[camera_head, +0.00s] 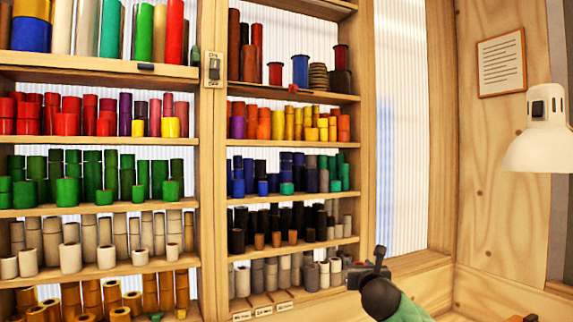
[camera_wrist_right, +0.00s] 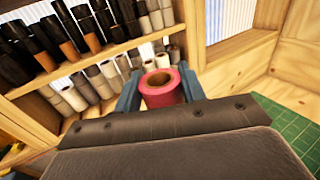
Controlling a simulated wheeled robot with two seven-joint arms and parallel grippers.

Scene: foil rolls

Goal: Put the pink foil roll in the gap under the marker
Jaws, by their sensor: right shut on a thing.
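The pink foil roll (camera_wrist_right: 162,88) is between the two blue-grey fingers of my right gripper (camera_wrist_right: 160,88) in the wrist view, its hollow end toward the camera. My right gripper is shut on it. In the head view the right gripper (camera_head: 368,272) is in front of the lower right end of the shelves; the roll is not clearly visible there. A small dark piece (camera_head: 146,67) sits on the upper left shelf edge and a small red piece (camera_head: 293,88) on the upper right shelf edge. I cannot tell which is the marker. My left gripper is not in view.
Two shelf bays hold rolls sorted by colour, with a wooden post (camera_head: 212,180) between them. A white lamp (camera_head: 543,135) hangs at the right. A green cutting mat (camera_wrist_right: 285,130) lies at the right in the wrist view. Space before the window (camera_head: 402,140) is clear.

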